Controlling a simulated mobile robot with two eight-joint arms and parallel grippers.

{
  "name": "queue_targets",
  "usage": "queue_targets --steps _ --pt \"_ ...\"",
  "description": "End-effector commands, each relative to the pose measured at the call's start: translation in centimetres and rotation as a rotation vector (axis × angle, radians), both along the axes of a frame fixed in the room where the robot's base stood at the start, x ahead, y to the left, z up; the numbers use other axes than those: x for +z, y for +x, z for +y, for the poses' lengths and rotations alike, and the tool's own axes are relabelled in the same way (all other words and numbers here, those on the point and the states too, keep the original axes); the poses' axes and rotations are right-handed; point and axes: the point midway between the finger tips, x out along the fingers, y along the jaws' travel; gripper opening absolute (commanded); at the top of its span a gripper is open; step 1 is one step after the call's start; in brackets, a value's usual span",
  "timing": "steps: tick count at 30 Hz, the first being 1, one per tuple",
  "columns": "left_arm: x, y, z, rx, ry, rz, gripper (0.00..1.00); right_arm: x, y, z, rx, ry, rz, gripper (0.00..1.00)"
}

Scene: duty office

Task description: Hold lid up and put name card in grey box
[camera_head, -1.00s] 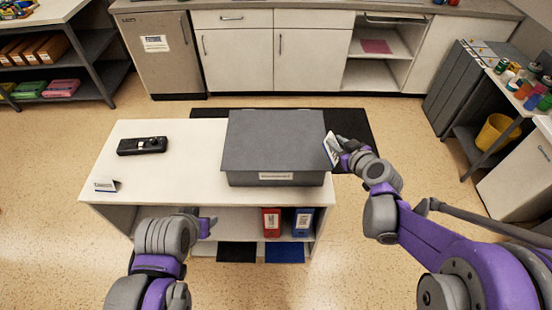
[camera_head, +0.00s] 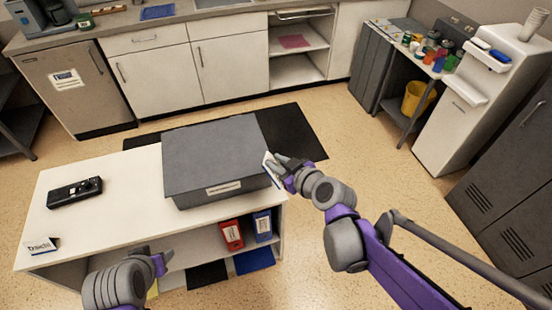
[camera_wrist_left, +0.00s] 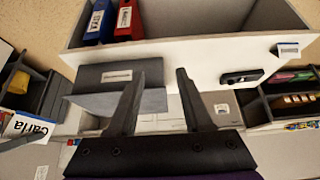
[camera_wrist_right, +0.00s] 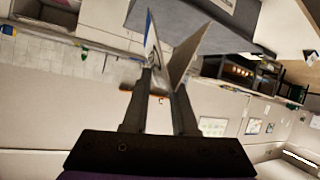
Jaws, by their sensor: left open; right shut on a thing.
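The grey box (camera_head: 185,195) stands on a white-topped cabinet, its flat grey lid (camera_head: 215,145) down. Its labelled front also shows in the left wrist view (camera_wrist_left: 90,76). My right gripper (camera_head: 277,162) is shut on a folded white name card (camera_head: 270,172), just off the box's right side. The card fills the jaws in the right wrist view (camera_wrist_right: 151,42); the left wrist view shows "Carla" on it (camera_wrist_left: 30,126). My left gripper (camera_head: 159,263) is open and empty, in front of the cabinet and below its top. Its spread fingers show in the left wrist view (camera_wrist_left: 162,72).
Another name card (camera_head: 41,246) stands at the cabinet top's front left corner. A black device (camera_head: 74,192) lies behind it. Red (camera_head: 231,235) and blue (camera_head: 262,226) binders stand on the shelf below. The top left of the box is mostly clear.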

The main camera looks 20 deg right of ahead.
Motion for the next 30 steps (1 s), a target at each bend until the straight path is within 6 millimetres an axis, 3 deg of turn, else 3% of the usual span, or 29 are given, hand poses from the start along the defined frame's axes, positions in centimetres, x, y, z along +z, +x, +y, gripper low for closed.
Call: queue_targets --steps 2,10,20,30 --pt "0.0 0.0 0.0 0.000 0.000 0.000 0.48 0.0 0.0 0.0 0.000 0.000 0.000 0.00" --pt "0.1 1.2 -0.2 0.090 -0.093 0.040 0.00 0.0 0.0 0.0 0.000 0.000 0.000 0.00" --pt "-0.5 6.7 -0.9 0.445 -0.467 0.218 0.00 0.0 0.0 0.0 0.000 0.000 0.000 0.00" --pt "-2.6 13.2 -0.6 0.791 -0.848 0.441 0.00 0.0 0.0 0.0 0.000 0.000 0.000 0.00"
